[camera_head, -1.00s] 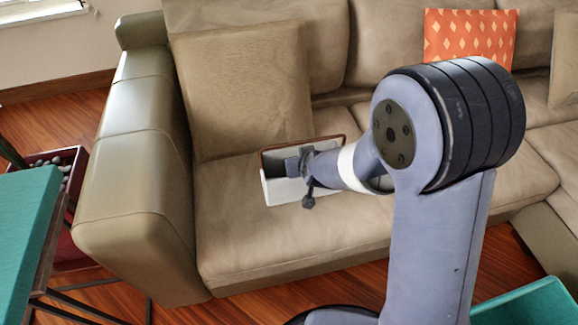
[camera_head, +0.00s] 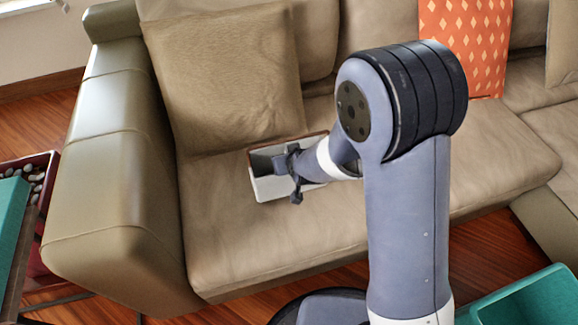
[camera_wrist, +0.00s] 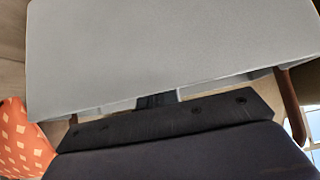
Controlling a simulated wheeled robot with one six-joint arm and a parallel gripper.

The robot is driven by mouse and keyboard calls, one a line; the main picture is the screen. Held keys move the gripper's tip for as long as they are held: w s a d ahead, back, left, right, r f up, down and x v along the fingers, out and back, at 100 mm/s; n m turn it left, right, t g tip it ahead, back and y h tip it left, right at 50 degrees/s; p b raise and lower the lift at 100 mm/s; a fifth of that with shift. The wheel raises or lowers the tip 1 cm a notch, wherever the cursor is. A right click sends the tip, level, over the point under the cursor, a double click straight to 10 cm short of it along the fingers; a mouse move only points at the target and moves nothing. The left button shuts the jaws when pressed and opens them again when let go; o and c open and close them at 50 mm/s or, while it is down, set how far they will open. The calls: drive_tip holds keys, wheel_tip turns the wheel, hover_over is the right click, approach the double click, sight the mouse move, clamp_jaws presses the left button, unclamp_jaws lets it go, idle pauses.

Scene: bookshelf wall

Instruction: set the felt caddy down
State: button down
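The felt caddy (camera_head: 272,188) is a pale grey open-topped box with a brown edge, over the sofa seat in front of the tan cushion. My gripper (camera_head: 290,163) is at the caddy's near side and appears shut on its wall. In the wrist view the caddy's grey face (camera_wrist: 170,50) fills the upper part, with my gripper (camera_wrist: 157,101) at its edge and a brown strip at right. The fingertips are mostly hidden. I cannot tell whether the caddy's base touches the seat.
The beige sofa seat (camera_head: 240,245) has free room in front and to the right. A tan cushion (camera_head: 225,75) leans behind the caddy and the sofa armrest (camera_head: 110,190) stands left. An orange patterned cushion (camera_head: 465,45) is farther right. A teal container (camera_head: 525,300) is at lower right.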

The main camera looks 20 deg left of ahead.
drive_tip(key=shift+f, duration=1.1)
drive_tip(key=shift+f+b, duration=0.25)
drive_tip(key=shift+b, duration=0.15)
drive_tip(key=c, duration=1.6)
unclamp_jaws()
drive_tip(key=shift+r, duration=0.1)
drive_tip(key=shift+c, duration=0.2)
drive_tip(key=shift+r, duration=0.15)
drive_tip(key=shift+s+r+p, duration=0.1)
drive_tip(key=shift+r+p, duration=0.1)
drive_tip(key=shift+p, duration=0.15)
drive_tip(key=p+v, duration=0.3)
drive_tip(key=v, duration=0.8)
drive_tip(key=shift+s+d+r, duration=0.2)
